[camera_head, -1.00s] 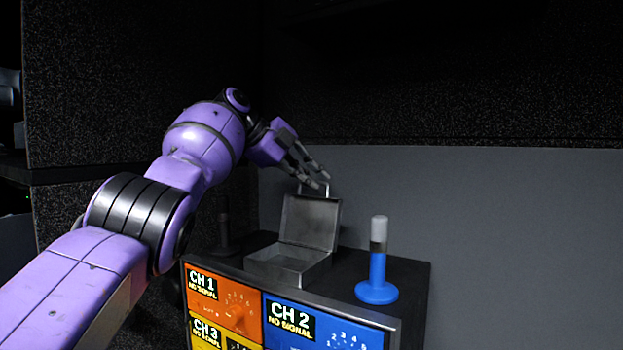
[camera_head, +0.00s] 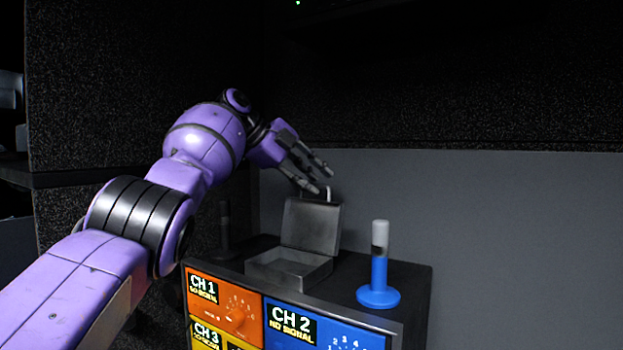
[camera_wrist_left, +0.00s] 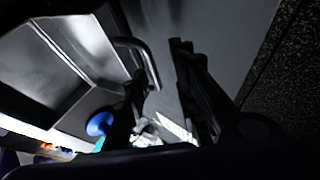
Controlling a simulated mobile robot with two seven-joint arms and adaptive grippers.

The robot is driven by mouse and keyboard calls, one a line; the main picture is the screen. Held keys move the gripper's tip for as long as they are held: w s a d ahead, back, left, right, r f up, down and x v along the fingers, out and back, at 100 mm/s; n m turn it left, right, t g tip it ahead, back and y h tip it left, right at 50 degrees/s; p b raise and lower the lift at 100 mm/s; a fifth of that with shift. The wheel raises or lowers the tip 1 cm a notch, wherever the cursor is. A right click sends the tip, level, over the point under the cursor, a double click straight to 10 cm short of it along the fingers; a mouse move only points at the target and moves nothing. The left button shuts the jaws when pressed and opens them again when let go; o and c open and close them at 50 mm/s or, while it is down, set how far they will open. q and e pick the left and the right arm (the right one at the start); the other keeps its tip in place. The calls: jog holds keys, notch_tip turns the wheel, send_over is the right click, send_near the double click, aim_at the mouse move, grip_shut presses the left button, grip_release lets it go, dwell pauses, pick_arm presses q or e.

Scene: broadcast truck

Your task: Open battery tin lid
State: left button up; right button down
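The battery tin (camera_head: 290,283) is a grey metal box on top of the channel console. Its lid (camera_head: 310,226) stands raised at the back, tilted up from the box, and the inside looks empty. A thin bent handle (camera_head: 328,193) rises from the lid's top edge. My left gripper (camera_head: 321,179) is just above and behind that edge, with its fingers apart. My right gripper is out of view.
A dark post (camera_head: 225,230) stands to the left. The console's front carries colored channel panels (camera_head: 325,325). A grey wall (camera_head: 500,230) is close behind.

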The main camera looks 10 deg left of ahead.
pick_arm(q)
jog(key=v, duration=1.2)
